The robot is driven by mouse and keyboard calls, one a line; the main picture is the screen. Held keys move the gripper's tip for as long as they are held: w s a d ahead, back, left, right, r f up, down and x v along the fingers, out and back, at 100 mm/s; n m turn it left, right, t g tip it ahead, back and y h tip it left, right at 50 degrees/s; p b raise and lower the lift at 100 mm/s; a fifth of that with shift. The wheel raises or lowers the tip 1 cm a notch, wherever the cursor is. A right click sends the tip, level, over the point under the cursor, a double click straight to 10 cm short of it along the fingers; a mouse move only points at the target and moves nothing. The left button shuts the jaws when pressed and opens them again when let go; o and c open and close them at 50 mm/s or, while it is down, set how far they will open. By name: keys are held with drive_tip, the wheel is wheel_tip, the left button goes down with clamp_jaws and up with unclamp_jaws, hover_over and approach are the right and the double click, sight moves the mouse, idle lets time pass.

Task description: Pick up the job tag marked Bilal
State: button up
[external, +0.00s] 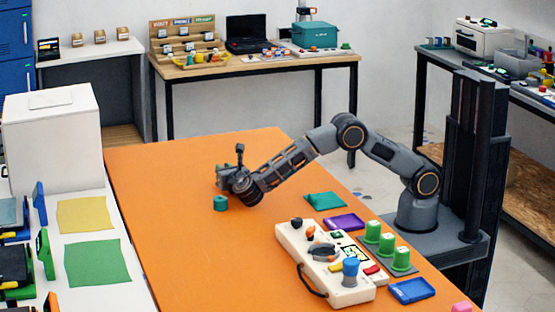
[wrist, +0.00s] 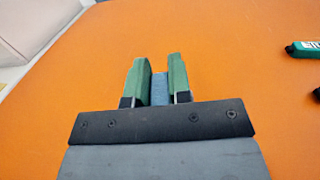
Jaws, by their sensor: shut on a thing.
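My gripper (wrist: 159,82) has green fingers closed around a narrow blue-grey piece (wrist: 160,90), which shows between them in the wrist view. No name can be read on it, so I cannot tell if it is the job tag marked Bilal. In the external view my gripper (external: 226,180) is low over the left part of the orange table, and the held piece cannot be made out. A small teal piece (external: 220,203) shows just below the gripper there. A teal thing with white lettering (wrist: 304,48) lies at the right edge of the wrist view, apart from the fingers.
On the orange table (external: 160,165), a cream control box (external: 325,265), green cylinders (external: 388,245), a purple tray (external: 344,222), a blue tray (external: 413,290) and a flat teal piece (external: 325,200) lie to the right. A white box (external: 52,140) stands at left. The table's back is clear.

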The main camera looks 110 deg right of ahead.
clamp_jaws()
